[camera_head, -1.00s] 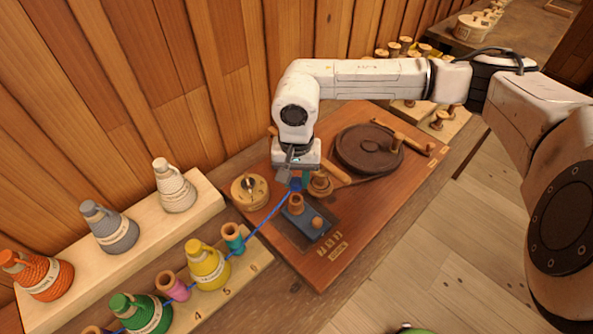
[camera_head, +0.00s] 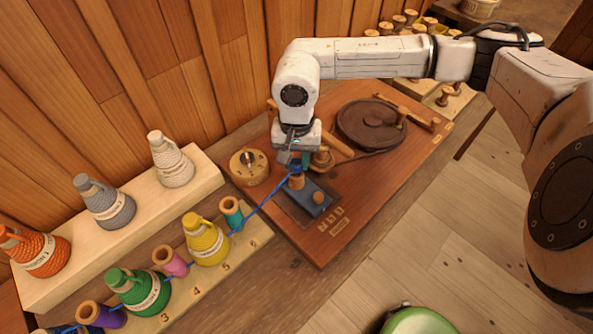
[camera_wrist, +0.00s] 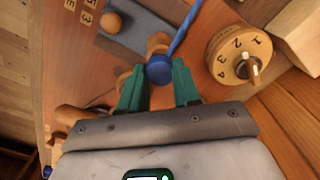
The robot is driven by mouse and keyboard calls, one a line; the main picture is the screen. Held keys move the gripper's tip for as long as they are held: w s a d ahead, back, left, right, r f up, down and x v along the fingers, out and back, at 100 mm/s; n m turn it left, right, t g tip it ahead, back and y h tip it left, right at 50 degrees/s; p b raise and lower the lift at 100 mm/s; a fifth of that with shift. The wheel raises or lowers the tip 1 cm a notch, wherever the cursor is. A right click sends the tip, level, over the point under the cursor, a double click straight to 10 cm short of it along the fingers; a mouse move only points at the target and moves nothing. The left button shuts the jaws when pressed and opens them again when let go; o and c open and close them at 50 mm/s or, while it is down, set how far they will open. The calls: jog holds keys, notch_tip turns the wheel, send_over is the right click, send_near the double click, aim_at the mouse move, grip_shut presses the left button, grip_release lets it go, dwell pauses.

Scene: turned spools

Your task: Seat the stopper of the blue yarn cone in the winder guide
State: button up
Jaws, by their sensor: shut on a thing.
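My gripper (camera_head: 296,163) points down over the winder board. Its green fingers (camera_wrist: 158,80) are shut on the blue stopper (camera_wrist: 159,70), which also shows in the head view (camera_head: 297,168). The blue yarn (camera_head: 262,204) runs taut from the stopper to the lower left, past the cone rack. The wooden guide post (camera_head: 296,182) stands on a blue block (camera_head: 313,196). The stopper is right over or at its top. In the wrist view the post (camera_wrist: 158,42) is partly behind the stopper; I cannot tell whether they touch. The blue cone (camera_head: 58,330) is mostly cut off.
A numbered wooden dial (camera_head: 249,168) stands close left of my gripper. A dark wheel (camera_head: 371,124) is to the right. Yellow (camera_head: 205,243) and green (camera_head: 140,293) cones stand on the front rack, with small spools. The board's front right is clear.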

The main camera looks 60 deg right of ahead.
jog(key=shift+f+b, duration=1.05)
jog(key=shift+f, duration=0.1)
jog(key=o, duration=1.5)
jog(key=shift+r, duration=0.15)
jog(key=shift+r+p, duration=1.7)
jog(key=shift+r, duration=2.8)
